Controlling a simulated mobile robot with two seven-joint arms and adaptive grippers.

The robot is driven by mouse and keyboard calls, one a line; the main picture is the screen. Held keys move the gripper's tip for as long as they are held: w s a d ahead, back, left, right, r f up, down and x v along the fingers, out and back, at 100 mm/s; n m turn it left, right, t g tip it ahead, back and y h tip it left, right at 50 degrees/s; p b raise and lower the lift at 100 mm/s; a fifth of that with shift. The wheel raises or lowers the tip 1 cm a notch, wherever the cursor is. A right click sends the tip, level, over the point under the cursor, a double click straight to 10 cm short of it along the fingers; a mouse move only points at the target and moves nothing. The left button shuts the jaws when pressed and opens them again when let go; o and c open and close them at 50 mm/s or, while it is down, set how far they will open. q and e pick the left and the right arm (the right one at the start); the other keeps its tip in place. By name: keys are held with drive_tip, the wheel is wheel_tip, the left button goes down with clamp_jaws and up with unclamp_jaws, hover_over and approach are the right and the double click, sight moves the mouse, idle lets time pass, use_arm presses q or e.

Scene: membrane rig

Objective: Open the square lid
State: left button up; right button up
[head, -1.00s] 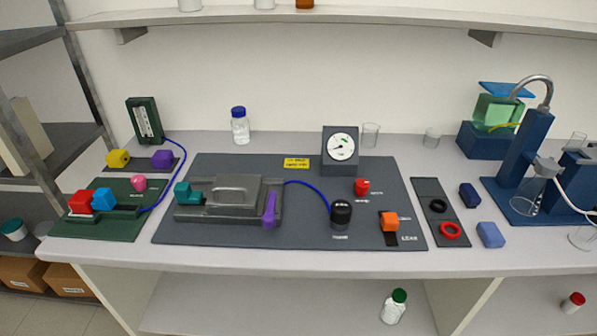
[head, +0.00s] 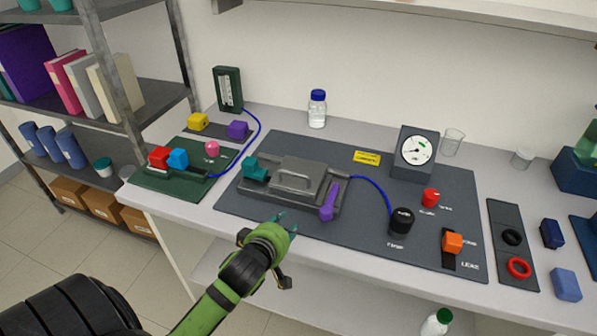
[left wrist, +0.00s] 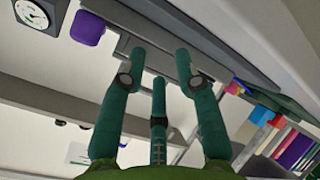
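The square lid (head: 296,176) is a grey block with a raised handle. It lies flat and closed on its dark grey base. A teal clamp piece (head: 255,169) sits at its left end and a purple latch (head: 329,202) at its front right corner. The purple latch also shows in the left wrist view (left wrist: 88,28). My left gripper (head: 286,222) is in front of the base, near the bench's front edge, apart from the lid. Its teal fingers are spread and empty in the left wrist view (left wrist: 163,62). My right gripper is out of view.
A gauge box (head: 413,154), a black knob (head: 401,221), a red knob (head: 431,198) and an orange block (head: 452,243) stand right of the lid. A blue tube crosses the mat (head: 300,228). A green board (head: 165,184) with coloured blocks lies left.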

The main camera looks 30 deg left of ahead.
sight(293, 173)
use_arm(q)
drive_tip(key=w+a+r+n+t, duration=0.3)
drive_tip(key=w+r+n, duration=0.2)
drive_tip(key=r+n, duration=0.15)
drive_tip(key=shift+m+y, duration=0.25)
drive_tip(key=shift+y, duration=0.15)
drive_tip(key=shift+r+p+x, duration=0.15)
drive_tip(key=shift+p+x, duration=0.35)
drive_tip(key=shift+x, duration=1.3)
drive_tip(key=shift+r+p+x, duration=0.15)
drive_tip(key=shift+p+x, duration=0.35)
drive_tip(key=shift+x, duration=1.35)
drive_tip(key=shift+a, duration=0.1)
clamp_jaws()
